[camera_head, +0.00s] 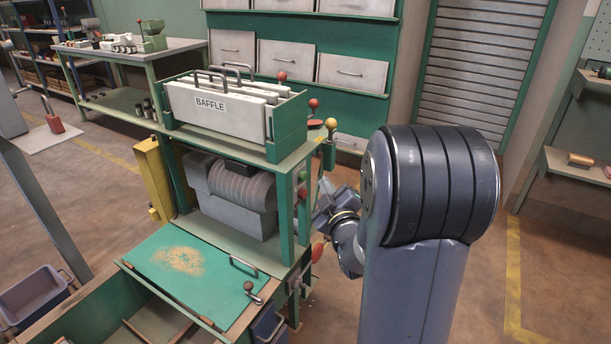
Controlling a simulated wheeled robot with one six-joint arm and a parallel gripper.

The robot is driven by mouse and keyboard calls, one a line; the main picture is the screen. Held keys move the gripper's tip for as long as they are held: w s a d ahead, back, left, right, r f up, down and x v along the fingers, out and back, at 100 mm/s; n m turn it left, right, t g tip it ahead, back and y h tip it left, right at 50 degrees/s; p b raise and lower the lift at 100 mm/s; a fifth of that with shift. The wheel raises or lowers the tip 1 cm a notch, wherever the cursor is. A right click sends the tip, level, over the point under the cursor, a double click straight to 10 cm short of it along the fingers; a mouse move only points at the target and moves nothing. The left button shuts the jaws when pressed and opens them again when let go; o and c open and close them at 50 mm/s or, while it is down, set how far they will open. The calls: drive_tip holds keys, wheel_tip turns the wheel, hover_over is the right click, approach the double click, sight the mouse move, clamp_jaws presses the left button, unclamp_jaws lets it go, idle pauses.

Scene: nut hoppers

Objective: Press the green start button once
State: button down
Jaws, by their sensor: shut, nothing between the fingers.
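My gripper (324,203) shows small beside the right side of the green machine frame (286,215), just left of my large grey arm link. It is shut and empty, and its fingertips are hard to make out. Red knobs (314,104) and a yellow knob (331,124) stand on the machine's right side above the gripper. A red part (317,252) is below it. I cannot tell whether the gripper touches anything.
A bin marked BAFFLE (210,105) holds upright panels on top of the machine. A green lid (190,268) with tan crumbs lies in front. A yellow post (155,180) stands at left. A workbench (130,52) is behind. Open floor (550,250) lies to the right.

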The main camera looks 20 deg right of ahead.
drive_tip(key=shift+w+a+b, duration=0.3)
drive_tip(key=shift+w+a, duration=0.4)
drive_tip(key=shift+w, duration=0.15)
drive_tip(key=shift+w, duration=0.1)
idle(1.5)
drive_tip(key=shift+w+a+b, duration=0.25)
drive_tip(key=shift+b, duration=0.2)
drive_tip(key=shift+w+a+b, duration=0.3)
drive_tip(key=shift+w, duration=0.1)
idle(0.5)
idle(0.4)
drive_tip(key=shift+s+d+b, duration=0.35)
drive_tip(key=shift+s+d, duration=0.2)
drive_tip(key=shift+s, duration=0.2)
drive_tip(key=s+d, duration=0.1)
drive_tip(key=s, duration=0.1)
drive_tip(key=s+d, duration=0.2)
drive_tip(key=shift+b, duration=0.4)
